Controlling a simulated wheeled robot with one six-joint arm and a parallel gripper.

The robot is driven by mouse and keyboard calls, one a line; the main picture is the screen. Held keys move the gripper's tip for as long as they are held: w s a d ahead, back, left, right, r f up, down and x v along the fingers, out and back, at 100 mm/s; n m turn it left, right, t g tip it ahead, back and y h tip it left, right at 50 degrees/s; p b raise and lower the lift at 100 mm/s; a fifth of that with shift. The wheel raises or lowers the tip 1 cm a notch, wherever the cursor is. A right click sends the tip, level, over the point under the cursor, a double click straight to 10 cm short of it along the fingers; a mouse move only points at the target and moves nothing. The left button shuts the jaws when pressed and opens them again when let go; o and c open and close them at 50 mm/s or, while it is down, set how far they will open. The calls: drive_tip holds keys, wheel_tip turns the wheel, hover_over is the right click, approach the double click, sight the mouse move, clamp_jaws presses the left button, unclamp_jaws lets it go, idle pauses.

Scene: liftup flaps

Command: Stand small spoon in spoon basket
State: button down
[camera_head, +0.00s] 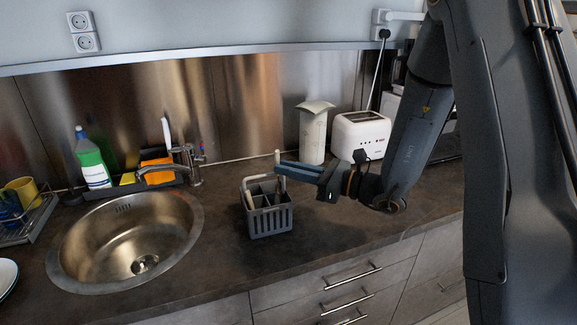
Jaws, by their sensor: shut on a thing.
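The grey spoon basket (270,221) stands upright on the dark counter to the right of the sink. It has slotted walls, several compartments and a light arched handle. My gripper (282,167) reaches in from the right, just above the basket's right part. It is shut on a small pale upright piece, which I take to be the small spoon (277,156); its top shows just above the fingertips. Its lower part is hard to tell from the basket handle. I cannot tell whether it reaches into a compartment. Another light utensil (249,199) leans in the basket's left side.
A round metal sink (110,245) with a tap (187,163) lies left. A green and white bottle (92,160) stands behind it. The counter in front of the basket is clear.

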drive_tip(key=shift+f+b, duration=1.45)
drive_tip(key=shift+f, duration=0.95)
drive_tip(key=c, duration=1.7)
unclamp_jaws()
drive_tip(key=shift+d, duration=0.1)
drive_tip(key=b, duration=0.2)
approach(279, 182)
drive_tip(key=shift+d, duration=0.3)
drive_tip(key=shift+a, duration=0.1)
